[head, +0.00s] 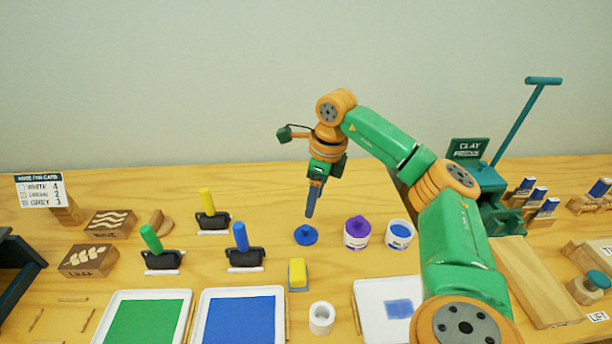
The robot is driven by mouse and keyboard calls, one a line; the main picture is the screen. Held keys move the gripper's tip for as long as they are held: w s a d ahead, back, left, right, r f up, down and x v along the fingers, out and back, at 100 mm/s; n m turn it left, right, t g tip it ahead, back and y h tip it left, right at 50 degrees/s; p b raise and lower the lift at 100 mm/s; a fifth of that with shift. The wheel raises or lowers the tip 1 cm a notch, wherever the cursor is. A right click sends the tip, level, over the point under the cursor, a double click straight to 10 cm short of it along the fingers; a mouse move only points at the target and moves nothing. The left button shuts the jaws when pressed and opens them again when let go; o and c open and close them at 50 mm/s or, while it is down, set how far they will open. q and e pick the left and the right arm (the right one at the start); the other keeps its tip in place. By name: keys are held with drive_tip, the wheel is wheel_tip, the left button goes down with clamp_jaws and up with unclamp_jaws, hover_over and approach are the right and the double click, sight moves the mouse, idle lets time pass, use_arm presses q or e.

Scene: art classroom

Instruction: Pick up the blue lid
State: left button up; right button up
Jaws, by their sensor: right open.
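The blue lid (306,235) lies flat on the wooden table near the middle of the head view, a round disc with a small knob on top. My right gripper (311,210) points down just above the lid, its fingers ending a little over it with a small gap in the picture. It is open and appears empty. The fingers are seen nearly edge-on. My left gripper does not show.
A jar with a purple lid (357,232) and an open jar of blue paint (399,235) stand right of the lid. A blue-handled roller (243,250) is left, a yellow sponge block (298,275) in front. Paint trays (196,325) line the front.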

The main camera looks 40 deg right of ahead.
sight(306, 227)
drive_tip(key=f, duration=0.1)
drive_tip(key=f+b, duration=0.2)
drive_tip(key=shift+w+d+f, duration=0.2)
drive_tip(key=shift+d+f, duration=0.05)
drive_tip(key=shift+f, duration=0.15)
drive_tip(key=f, duration=0.2)
drive_tip(key=w+f+p, duration=0.1)
drive_tip(key=a+f, duration=0.1)
drive_tip(key=f, duration=0.1)
drive_tip(key=shift+w+f, duration=0.15)
drive_tip(key=shift+f, duration=0.2)
drive_tip(key=shift+w+f, duration=0.15)
drive_tip(key=shift+f, duration=0.2)
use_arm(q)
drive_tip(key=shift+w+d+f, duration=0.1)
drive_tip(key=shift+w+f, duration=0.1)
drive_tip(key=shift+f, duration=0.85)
use_arm(e)
clamp_jaws()
